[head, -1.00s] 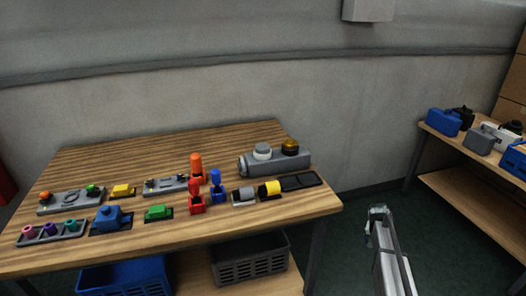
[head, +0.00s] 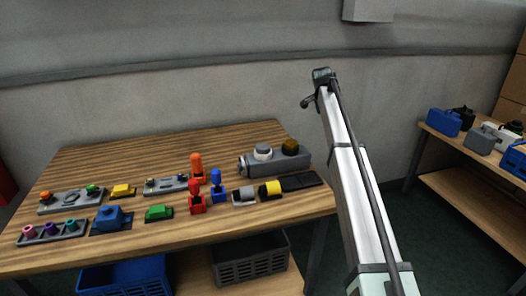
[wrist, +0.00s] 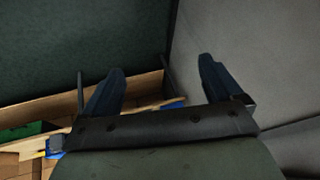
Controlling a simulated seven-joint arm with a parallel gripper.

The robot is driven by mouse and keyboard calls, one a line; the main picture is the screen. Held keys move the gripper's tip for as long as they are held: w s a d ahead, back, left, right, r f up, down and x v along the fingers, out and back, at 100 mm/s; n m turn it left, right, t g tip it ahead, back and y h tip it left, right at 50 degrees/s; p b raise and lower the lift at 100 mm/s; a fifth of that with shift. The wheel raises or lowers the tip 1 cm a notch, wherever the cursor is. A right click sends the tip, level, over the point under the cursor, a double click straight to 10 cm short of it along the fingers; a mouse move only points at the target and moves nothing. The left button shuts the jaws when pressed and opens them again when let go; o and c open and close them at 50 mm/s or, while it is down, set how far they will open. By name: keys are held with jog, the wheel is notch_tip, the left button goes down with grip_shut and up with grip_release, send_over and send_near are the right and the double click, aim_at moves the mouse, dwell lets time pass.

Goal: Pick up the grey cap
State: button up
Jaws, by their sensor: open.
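The grey cap (head: 263,151) is light grey and round. It sits upright on the left part of a grey horizontal tank (head: 275,164) at the back right of the wooden table. A dark gold cap (head: 290,146) sits beside it on the same tank. My gripper (wrist: 162,80) is open and empty in the wrist view, its two dark fingers wide apart. In the head view the end of my arm is raised to the right of the tank and above it, well apart from the cap. The wrist view does not show the cap.
Red (head: 196,199) and blue (head: 216,186) upright pieces stand left of the tank. A yellow-and-black cylinder (head: 270,189) lies in front of it. Several coloured parts fill the table's left side. A second bench (head: 460,150) stands at the right. The wall rises behind.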

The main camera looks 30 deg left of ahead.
jog(key=s+a+r+m+g, duration=0.2)
jog(key=s+a+m+g, duration=0.15)
jog(key=s+a, duration=0.65)
jog(key=s+a+r+m+g, duration=0.25)
jog(key=s+a+m, duration=0.25)
jog(key=s+a, duration=0.5)
jog(key=shift+y, duration=0.3)
notch_tip(320, 180, down, 8)
jog(key=shift+a+f, duration=0.15)
jog(key=shift+w+d+f, duration=0.15)
jog(key=shift+f, duration=1.2)
jog(key=shift+w+d+f, duration=0.1)
jog(key=shift+w+f, duration=0.05)
jog(key=shift+f, duration=1.2)
jog(key=c, duration=1.3)
notch_tip(320, 180, up, 10)
jog(key=shift+r, duration=0.2)
jog(key=shift+r, duration=0.95)
notch_tip(320, 180, up, 5)
send_over(262, 146)
jog(key=shift+w+a+f, duration=0.1)
